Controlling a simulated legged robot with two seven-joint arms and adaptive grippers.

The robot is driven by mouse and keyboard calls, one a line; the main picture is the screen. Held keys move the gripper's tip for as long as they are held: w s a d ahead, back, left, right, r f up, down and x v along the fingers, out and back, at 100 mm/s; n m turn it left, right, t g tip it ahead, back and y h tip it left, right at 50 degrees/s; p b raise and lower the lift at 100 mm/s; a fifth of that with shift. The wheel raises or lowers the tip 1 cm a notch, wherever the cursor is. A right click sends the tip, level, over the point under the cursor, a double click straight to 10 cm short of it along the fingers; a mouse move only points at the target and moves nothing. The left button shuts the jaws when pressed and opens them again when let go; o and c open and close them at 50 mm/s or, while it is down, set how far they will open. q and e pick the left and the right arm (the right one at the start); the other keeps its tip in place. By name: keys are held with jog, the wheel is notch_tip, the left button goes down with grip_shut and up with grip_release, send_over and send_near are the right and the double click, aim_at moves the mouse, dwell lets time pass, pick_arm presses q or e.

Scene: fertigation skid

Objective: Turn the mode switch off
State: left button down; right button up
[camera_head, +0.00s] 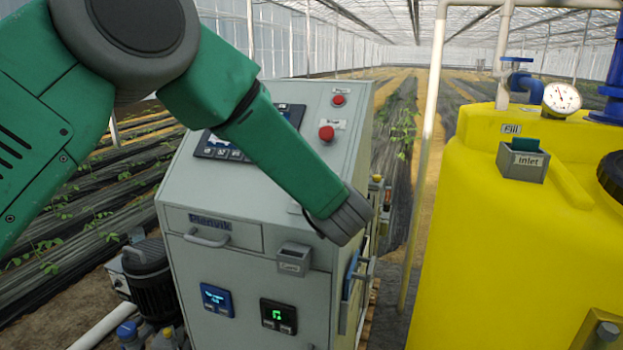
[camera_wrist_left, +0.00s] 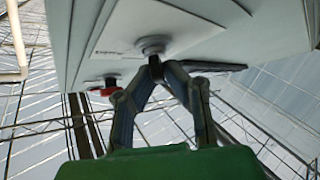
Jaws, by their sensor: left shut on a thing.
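The mode switch, a small dark knob (camera_wrist_left: 156,62) on a round grey base (camera_wrist_left: 152,44), stands on the pale cabinet panel in the left wrist view. The fingers of my left gripper (camera_wrist_left: 157,74) come together on the knob and are shut on it. A label plate (camera_wrist_left: 115,35), too blurred to read, lies beside the base. In the head view my left arm reaches across the grey cabinet (camera_head: 245,265), and the arm hides the switch and the fingertips. The knob's pointing direction cannot be told. My right gripper is in neither view.
Two red buttons (camera_head: 326,133) sit higher on the sloped panel near a dark display (camera_head: 214,150). A small grey holder (camera_head: 294,259) and a drawer handle (camera_head: 206,239) stick out from the front. A yellow tank (camera_head: 480,240) stands at right, past a white pipe (camera_head: 424,160).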

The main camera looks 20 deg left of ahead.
pick_arm(q)
jog(key=shift+f, duration=0.25)
jog(key=c, duration=1.7)
grip_release()
jog(key=shift+w+f, duration=0.1)
jog(key=shift+w, duration=0.25)
jog(key=shift+s+d+r, duration=0.2)
jog(key=shift+s, duration=0.25)
jog(key=v, duration=1.1)
jog(key=shift+w+d+f, duration=0.1)
jog(key=shift+d, duration=0.15)
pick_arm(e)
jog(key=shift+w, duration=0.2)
pick_arm(q)
jog(key=shift+a, duration=0.1)
